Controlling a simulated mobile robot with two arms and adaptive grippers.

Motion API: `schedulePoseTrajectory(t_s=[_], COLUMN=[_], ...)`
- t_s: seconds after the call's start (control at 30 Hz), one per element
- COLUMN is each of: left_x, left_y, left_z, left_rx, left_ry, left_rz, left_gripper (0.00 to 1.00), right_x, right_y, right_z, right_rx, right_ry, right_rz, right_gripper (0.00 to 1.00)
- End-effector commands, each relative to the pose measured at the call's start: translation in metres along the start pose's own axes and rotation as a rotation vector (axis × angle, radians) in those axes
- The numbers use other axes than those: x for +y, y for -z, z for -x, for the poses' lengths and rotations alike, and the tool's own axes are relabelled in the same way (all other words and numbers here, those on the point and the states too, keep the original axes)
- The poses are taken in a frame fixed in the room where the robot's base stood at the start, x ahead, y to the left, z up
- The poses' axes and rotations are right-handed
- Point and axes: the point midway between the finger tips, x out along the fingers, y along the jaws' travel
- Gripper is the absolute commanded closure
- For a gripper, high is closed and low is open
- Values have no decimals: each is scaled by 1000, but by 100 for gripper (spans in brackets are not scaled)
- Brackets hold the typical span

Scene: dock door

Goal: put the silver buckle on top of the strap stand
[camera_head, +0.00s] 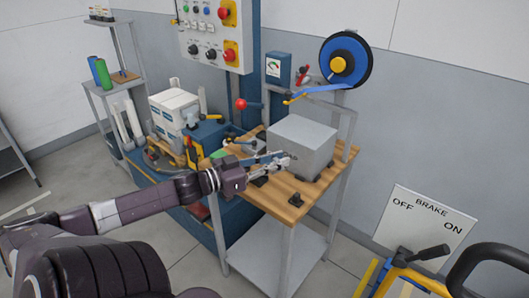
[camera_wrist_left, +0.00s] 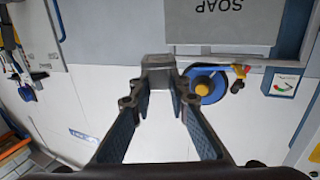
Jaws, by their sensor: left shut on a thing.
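My left gripper (camera_head: 285,160) reaches in from the left over the wooden-topped table, at the near left side of a grey box. In the left wrist view its two fingers (camera_wrist_left: 158,85) are closed on a small silver block at their tips, which looks like the silver buckle (camera_wrist_left: 158,66). In the head view the buckle is too small to make out clearly. A stand with a narrow grey top (camera_head: 328,88), which looks like the strap stand, is behind the box, below a blue strap reel (camera_head: 345,60). My right gripper is not in view.
The grey box (camera_head: 302,145) stands on the wooden tabletop (camera_head: 288,205), between the gripper and the reel; it reads SOAP in the left wrist view (camera_wrist_left: 222,20). A red-knobbed lever (camera_head: 241,104) and a gauge box (camera_head: 278,69) are behind. A brake sign (camera_head: 425,222) is at right.

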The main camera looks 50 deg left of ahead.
Motion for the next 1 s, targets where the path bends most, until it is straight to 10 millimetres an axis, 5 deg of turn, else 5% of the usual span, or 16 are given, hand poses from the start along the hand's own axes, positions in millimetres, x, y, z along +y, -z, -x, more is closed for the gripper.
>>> schedulePoseTrajectory(t_s=[0.2,0.37,1.0], left_x=[-28,-34,-34], left_y=[52,64,-77], left_z=[-21,-26,-34], left_rx=[-3,-3,0], left_ry=[-11,-12,-13], left_rz=[-5,1,2], left_gripper=[100,100,100], right_x=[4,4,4], right_y=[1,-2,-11], right_z=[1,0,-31], right_rx=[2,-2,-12], right_ry=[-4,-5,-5], right_rz=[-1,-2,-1], right_gripper=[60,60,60])
